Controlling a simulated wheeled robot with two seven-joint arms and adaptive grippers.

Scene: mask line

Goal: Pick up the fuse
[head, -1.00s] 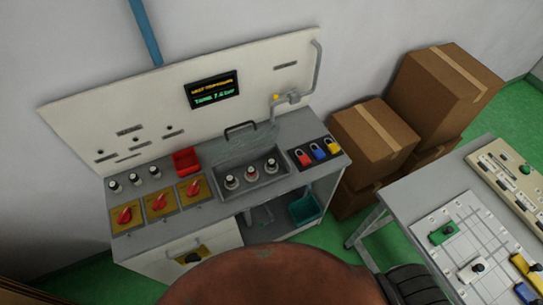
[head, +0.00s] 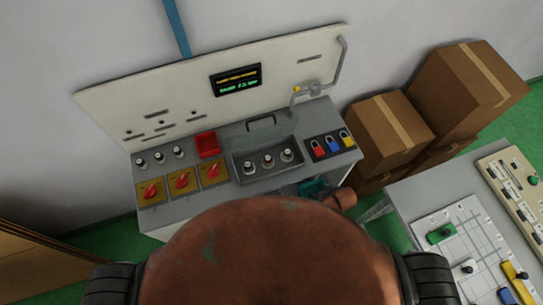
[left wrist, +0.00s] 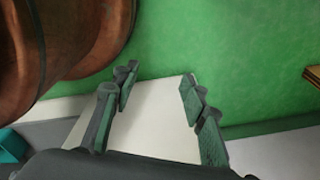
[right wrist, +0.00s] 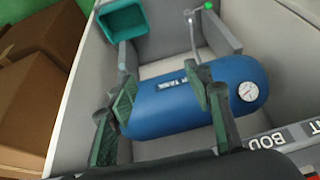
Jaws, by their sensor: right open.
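Several small white-and-dark capped cylinders stand on the bench in the head view. Three are in a row at the back left (head: 157,158) and three are in the grey recessed tray (head: 240,176); I cannot tell which of them is the fuse. My right gripper (right wrist: 160,85) is open and empty in the right wrist view, with a blue tank (right wrist: 170,115) behind its fingers. My left gripper (left wrist: 158,80) is open and empty in the left wrist view, over green floor and a pale panel. Neither gripper's fingers show clearly in the head view; my own brown body hides the bench's lower front.
The bench carries red rotary switches (head: 182,181), a red bin (head: 208,145) and coloured padlocks (head: 333,145). A back panel with a display (head: 236,79) rises behind. Cardboard boxes (head: 391,130) stand right of it. A second table (head: 420,195) is at the right.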

